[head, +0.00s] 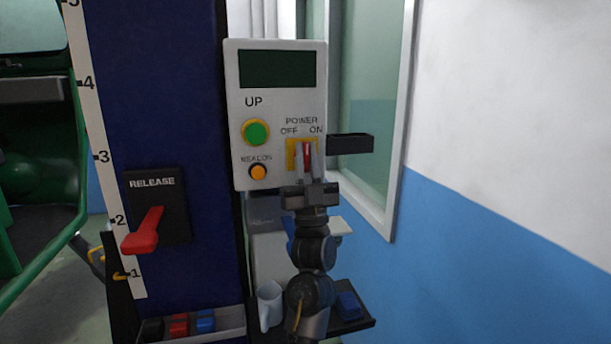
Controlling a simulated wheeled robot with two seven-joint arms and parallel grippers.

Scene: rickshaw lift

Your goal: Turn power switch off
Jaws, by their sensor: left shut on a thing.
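The power switch is a small red lever (307,151) on a yellow plate (290,154), low on the right of the grey control panel (276,98). The labels OFF and ON stand above it, under the word POWER. The lever shows below ON, on the right part of the plate. My left gripper (306,160) reaches up from below and is shut on the red lever, with a finger on each side. Its fingers hide part of the plate and lever. My right gripper does not show.
The panel also has a dark screen, a green UP button (256,132) and an orange beacon button (258,171). A red release lever (144,232) is on the blue column at left. A black shelf (350,144) juts out right of the panel. A mug (269,304) stands below.

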